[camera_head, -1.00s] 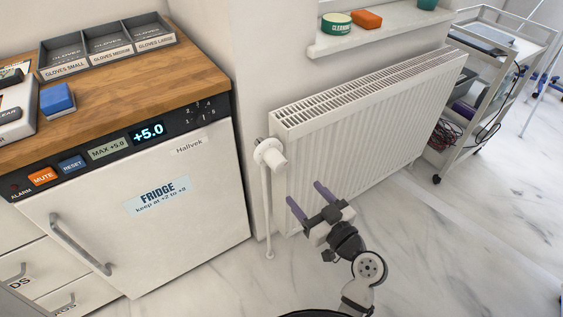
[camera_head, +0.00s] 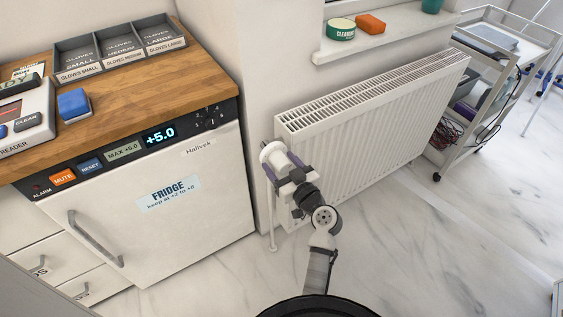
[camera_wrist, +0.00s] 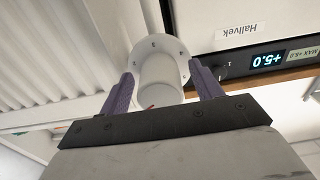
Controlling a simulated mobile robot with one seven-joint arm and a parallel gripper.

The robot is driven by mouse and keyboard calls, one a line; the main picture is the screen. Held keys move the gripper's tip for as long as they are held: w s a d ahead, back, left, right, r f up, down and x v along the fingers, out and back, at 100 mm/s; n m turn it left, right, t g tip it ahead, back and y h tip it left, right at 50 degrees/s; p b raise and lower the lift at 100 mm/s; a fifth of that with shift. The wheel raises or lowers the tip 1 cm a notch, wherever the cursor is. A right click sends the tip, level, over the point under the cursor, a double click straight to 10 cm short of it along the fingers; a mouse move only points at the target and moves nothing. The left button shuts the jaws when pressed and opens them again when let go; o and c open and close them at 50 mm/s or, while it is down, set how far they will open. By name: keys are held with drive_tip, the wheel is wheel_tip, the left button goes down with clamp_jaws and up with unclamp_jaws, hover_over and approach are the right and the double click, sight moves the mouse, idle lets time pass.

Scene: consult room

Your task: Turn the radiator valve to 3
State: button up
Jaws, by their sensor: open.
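The white radiator valve (camera_head: 271,151) sits at the left end of the white radiator (camera_head: 370,110), above a thin vertical pipe. In the wrist view the valve knob (camera_wrist: 158,82) is a white cylinder with a small red mark low on it, in front of a round numbered collar (camera_wrist: 157,52). My gripper (camera_head: 280,167) is at the valve, and in the wrist view its two purple fingers (camera_wrist: 160,88) stand open on either side of the knob. A gap shows on each side, so I cannot see contact. Which number the red mark meets is unclear.
The fridge (camera_head: 160,195) with its wooden worktop (camera_head: 130,85) stands close on the left. A window sill (camera_head: 385,42) with a green tin and an orange block is above the radiator. A white trolley (camera_head: 490,60) stands at right. The marble floor (camera_head: 440,240) is clear.

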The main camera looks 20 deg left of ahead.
drive_tip(key=c, duration=1)
drive_tip(key=shift+o, duration=0.2)
